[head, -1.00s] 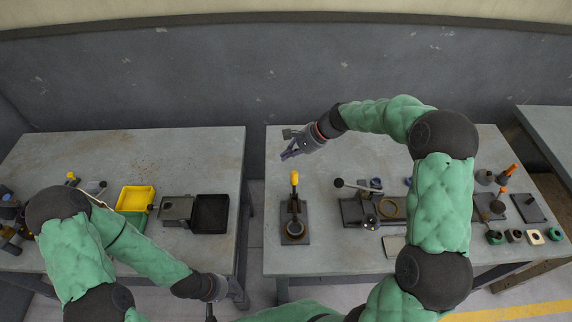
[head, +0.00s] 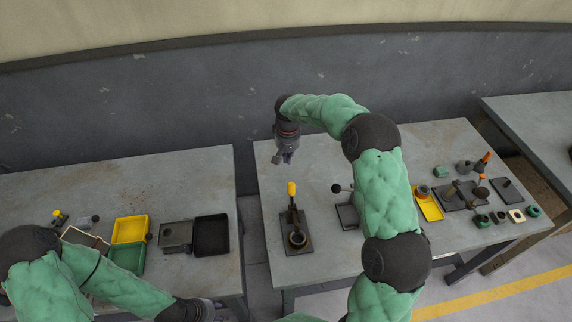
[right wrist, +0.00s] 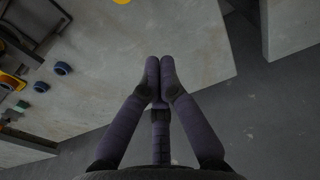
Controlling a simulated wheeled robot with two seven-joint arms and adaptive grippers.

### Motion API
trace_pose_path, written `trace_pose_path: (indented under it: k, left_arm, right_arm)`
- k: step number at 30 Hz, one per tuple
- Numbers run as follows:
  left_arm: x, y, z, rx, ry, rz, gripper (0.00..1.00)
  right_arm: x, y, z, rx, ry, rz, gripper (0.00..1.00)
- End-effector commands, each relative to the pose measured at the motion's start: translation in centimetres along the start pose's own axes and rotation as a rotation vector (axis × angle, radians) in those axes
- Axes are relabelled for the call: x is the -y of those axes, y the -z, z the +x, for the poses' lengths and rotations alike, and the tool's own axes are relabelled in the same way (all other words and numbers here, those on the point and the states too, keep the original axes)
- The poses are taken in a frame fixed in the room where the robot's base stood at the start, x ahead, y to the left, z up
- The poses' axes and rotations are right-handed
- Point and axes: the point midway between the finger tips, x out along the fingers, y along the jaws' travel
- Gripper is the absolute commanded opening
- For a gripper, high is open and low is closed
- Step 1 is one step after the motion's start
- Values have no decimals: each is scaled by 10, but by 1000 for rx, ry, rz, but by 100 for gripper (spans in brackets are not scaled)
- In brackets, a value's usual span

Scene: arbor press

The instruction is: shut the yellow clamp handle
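The yellow clamp handle (head: 292,188) stands roughly upright on a clamp with a dark base plate (head: 305,247), near the left side of the right-hand table. My right gripper (head: 287,160) points down behind the handle, toward the table's back left corner, apart from it. In the right wrist view its fingertips (right wrist: 159,62) are together with nothing between them. A yellow piece (right wrist: 122,1), probably the handle's tip, is cut off at that view's top edge. My left gripper (head: 213,307) is low at the bottom edge, far from the clamp; its fingers are unclear.
My right arm covers part of a dark fixture (head: 346,216) right of the clamp. Yellow (head: 130,229) and green (head: 126,258) trays and a black bin (head: 211,236) are on the left table. A gap separates the tables. The wall is close behind my right gripper.

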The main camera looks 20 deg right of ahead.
Motion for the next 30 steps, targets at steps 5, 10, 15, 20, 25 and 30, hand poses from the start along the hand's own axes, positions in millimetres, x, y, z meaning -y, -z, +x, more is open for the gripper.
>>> trace_pose_path:
  k: [5, 10, 15, 20, 25, 30]
  left_arm:
    - [1, 0, 2, 0, 0, 0, 40]
    - [1, 0, 3, 0, 0, 0, 40]
    - [1, 0, 4, 0, 0, 0, 40]
    - [1, 0, 2, 0, 0, 0, 40]
    - [0, 0, 1, 0, 0, 0, 40]
    - [0, 0, 0, 0, 0, 0, 40]
  right_arm:
    - [1, -1, 33, 4, 1, 0, 0]
    - [0, -1, 62, 4, 2, 1, 0]
    - [1, -1, 88, 3, 2, 0, 0]
    - [1, -17, 78, 1, 2, 1, 0]
    - [0, -30, 73, 1, 2, 1, 0]
    - [1, -38, 72, 1, 2, 0, 0]
